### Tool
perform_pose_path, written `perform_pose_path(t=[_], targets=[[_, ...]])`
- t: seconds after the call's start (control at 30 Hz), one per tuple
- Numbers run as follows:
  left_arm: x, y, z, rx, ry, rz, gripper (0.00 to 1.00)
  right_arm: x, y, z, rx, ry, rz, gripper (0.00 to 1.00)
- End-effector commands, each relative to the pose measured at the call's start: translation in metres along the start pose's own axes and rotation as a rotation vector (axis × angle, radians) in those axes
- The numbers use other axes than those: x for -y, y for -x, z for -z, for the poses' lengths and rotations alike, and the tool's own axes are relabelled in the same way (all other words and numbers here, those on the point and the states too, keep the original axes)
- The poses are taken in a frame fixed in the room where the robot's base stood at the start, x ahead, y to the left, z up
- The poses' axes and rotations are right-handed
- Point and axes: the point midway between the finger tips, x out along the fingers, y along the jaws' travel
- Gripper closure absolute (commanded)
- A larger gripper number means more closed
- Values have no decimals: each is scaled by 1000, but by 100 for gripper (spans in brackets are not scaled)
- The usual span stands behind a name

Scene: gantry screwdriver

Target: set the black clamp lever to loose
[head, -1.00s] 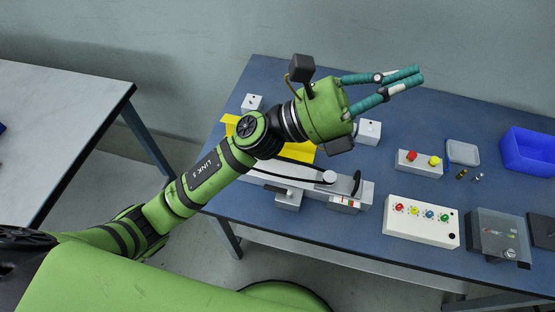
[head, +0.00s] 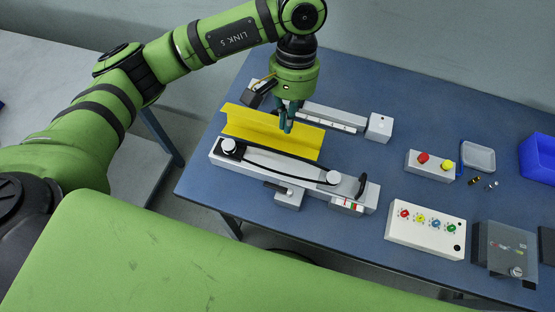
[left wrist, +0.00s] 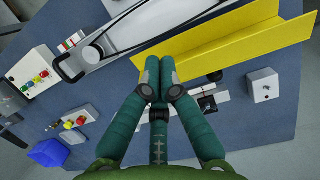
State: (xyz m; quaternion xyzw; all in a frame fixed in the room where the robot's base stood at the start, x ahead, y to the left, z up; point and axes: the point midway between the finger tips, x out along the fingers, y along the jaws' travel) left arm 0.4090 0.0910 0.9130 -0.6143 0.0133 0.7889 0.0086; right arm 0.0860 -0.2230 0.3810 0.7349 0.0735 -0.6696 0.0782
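A black lever (head: 361,187) stands upright at the right end of the long light-grey gantry unit (head: 318,187), by a small red, white and green label (head: 348,203). A second short black handle (head: 276,187) lies almost flat on a small block at the unit's front. A dark knob-like part (left wrist: 207,103) shows on a white piece in the left wrist view. I cannot tell for sure which is the clamp lever. My left gripper (head: 286,127) points down at the yellow beam's far side, its fingers (left wrist: 160,80) together and empty, apart from both gantry levers. My right gripper is out of view.
The yellow angled beam (head: 262,130) lies behind the gantry unit. A white box (head: 380,127) ends the rear rail. Right are a red-and-yellow button box (head: 430,164), a four-button panel (head: 426,230) and a blue bin (head: 540,155).

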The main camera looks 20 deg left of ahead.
Motion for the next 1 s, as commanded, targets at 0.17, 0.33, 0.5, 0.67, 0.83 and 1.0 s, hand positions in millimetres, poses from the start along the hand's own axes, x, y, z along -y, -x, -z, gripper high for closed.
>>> perform_pose_path(t=[0.17,0.33,0.5,0.67,0.83,1.0], targets=[[4,1,1,-3,-2,15,100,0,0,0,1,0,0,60],[3,0,1,-2,-2,13,100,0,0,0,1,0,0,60],[3,-9,0,2,-1,13,100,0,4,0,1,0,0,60],[3,-36,-1,5,0,12,100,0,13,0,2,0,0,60],[4,-74,-2,6,-1,12,100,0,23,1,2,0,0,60],[4,-98,-9,3,-4,10,100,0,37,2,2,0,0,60]])
